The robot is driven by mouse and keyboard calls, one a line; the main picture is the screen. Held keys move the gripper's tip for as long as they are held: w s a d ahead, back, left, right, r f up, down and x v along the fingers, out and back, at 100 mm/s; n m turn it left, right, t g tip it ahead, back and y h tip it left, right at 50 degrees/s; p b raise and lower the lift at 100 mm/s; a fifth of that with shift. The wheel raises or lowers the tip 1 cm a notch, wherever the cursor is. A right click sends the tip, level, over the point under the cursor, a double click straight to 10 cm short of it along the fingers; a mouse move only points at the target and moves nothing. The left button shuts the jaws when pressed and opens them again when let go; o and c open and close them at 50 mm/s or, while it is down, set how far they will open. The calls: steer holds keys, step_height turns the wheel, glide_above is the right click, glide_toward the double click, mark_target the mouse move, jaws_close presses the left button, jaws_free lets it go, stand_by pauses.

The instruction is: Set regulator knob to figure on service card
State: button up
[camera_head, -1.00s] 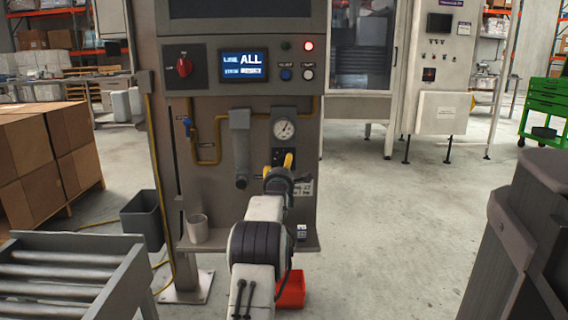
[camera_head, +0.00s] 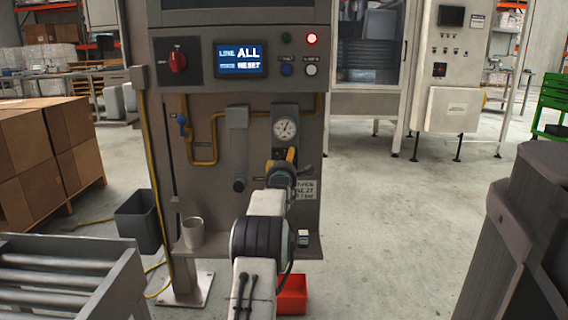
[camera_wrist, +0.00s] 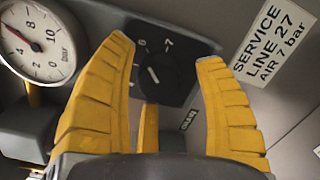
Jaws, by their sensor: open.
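The regulator knob (camera_wrist: 152,75) is a dark dial with a white pointer mark on a black plate with figures 6 and 7 legible. The pointer is tilted toward the upper left in the wrist view. My gripper (camera_wrist: 167,54) is open, its yellow fingers on either side of the plate; contact with the knob cannot be told. In the head view, my gripper (camera_head: 290,158) hides most of the knob. The service card (camera_wrist: 273,45) reads "SERVICE LINE 27 AIR 7 bar"; it also shows in the head view (camera_head: 306,190).
A round pressure gauge (camera_head: 285,128) sits above my gripper; its dial fills the upper left of the wrist view (camera_wrist: 38,40). A grey handle (camera_head: 238,150) hangs to the left. A cup (camera_head: 193,232) stands on the panel's shelf. A red bin (camera_head: 292,293) is below.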

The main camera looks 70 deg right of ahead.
steer(key=shift+a, duration=0.1)
steer(key=c, duration=1.2)
steer(key=shift+r+m, duration=0.1)
steer(key=shift+m, duration=0.3)
steer(key=m, duration=0.3)
steer(key=shift+r+m+p, duration=0.1)
steer(key=shift+m+p, duration=0.2)
steer(key=shift+p, duration=0.1)
steer(key=shift+w+m+y+p, duration=0.15)
steer(key=shift+m+y+p, duration=0.2)
steer(key=shift+m, duration=1.85)
steer(key=o, duration=0.8)
steer(key=shift+w, duration=0.1)
steer(key=o, duration=0.4)
